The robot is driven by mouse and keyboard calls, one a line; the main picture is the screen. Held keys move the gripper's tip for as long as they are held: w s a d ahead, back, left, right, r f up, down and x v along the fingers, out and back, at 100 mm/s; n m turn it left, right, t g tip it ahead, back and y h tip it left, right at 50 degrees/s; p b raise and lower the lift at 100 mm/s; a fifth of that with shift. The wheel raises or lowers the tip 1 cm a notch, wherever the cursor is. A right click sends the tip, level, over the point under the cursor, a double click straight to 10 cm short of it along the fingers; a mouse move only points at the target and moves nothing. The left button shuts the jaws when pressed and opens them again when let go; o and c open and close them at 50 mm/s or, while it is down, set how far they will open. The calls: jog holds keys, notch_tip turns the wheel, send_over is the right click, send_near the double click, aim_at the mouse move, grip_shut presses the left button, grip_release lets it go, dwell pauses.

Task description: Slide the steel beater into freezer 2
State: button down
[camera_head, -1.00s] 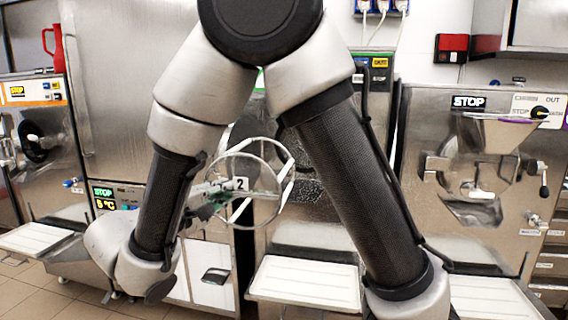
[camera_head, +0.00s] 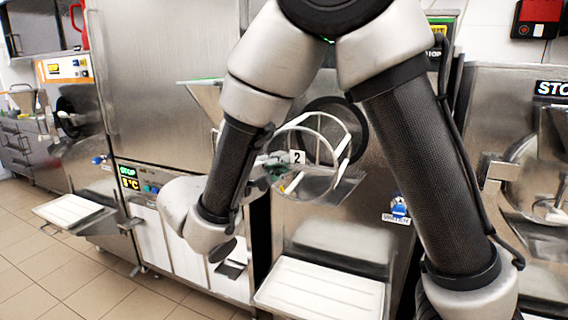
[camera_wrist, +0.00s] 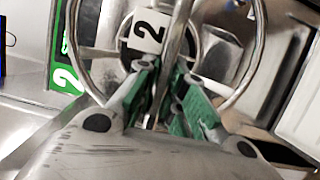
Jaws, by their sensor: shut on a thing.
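The steel beater (camera_head: 297,157) is an open frame of pale metal hoops and bars with a white "2" tag. My gripper (camera_head: 277,167) is shut on it and holds it in the air, facing the middle machine. In the wrist view the green-padded fingers (camera_wrist: 168,88) close on the beater's central rod, beside the tag (camera_wrist: 148,32). The middle machine, freezer 2 (camera_head: 330,230), has a dark round opening (camera_head: 352,118) behind the beater. The beater overlaps the opening in the picture; their gap cannot be judged. A green "2" label (camera_wrist: 65,79) shows at the wrist view's left.
A white tray (camera_head: 320,291) juts out below the middle machine. Another machine (camera_head: 75,135) with its own tray (camera_head: 68,210) stands left, and one more (camera_head: 530,160) stands at the right, partly behind my arm. Tiled floor (camera_head: 40,270) is clear at lower left.

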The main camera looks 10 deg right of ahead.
jog(key=w+d, duration=0.6)
jog(key=w, duration=0.2)
dwell(0.4)
jog(key=shift+w, duration=0.2)
dwell(0.4)
jog(key=shift+w+d, duration=0.85)
jog(key=shift+w, duration=0.25)
jog(key=shift+w+d, duration=0.85)
jog(key=shift+w, duration=0.2)
jog(key=shift+w, duration=0.1)
jog(key=w+d, duration=0.4)
jog(key=w, duration=0.2)
jog(key=shift+w+d, duration=0.15)
jog(key=shift+d, duration=0.2)
